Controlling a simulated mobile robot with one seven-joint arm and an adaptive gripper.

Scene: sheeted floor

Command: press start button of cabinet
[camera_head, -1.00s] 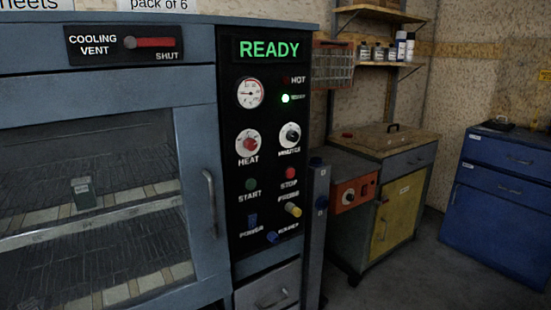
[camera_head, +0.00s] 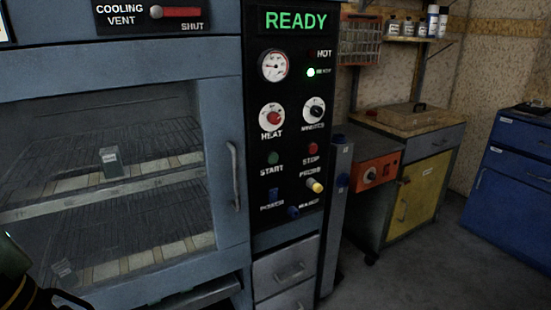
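The cabinet (camera_head: 122,81) is blue-grey with a closed glass door on the left and a black control panel (camera_head: 291,100) on the right. The green start button (camera_head: 273,158) sits above the word START. The red stop button (camera_head: 313,148) is to its right. The display (camera_head: 296,21) reads READY in green, and a green lamp (camera_head: 311,72) is lit. Inside the door, a small grey block (camera_head: 111,160) stands on the upper shelf.
The cabinet door handle (camera_head: 234,176) sticks out left of the panel. Drawers (camera_head: 287,268) are below it. To the right stand a workbench with a yellow door (camera_head: 418,198) and a blue cabinet (camera_head: 508,195). Grey floor (camera_head: 420,275) is open at the lower right.

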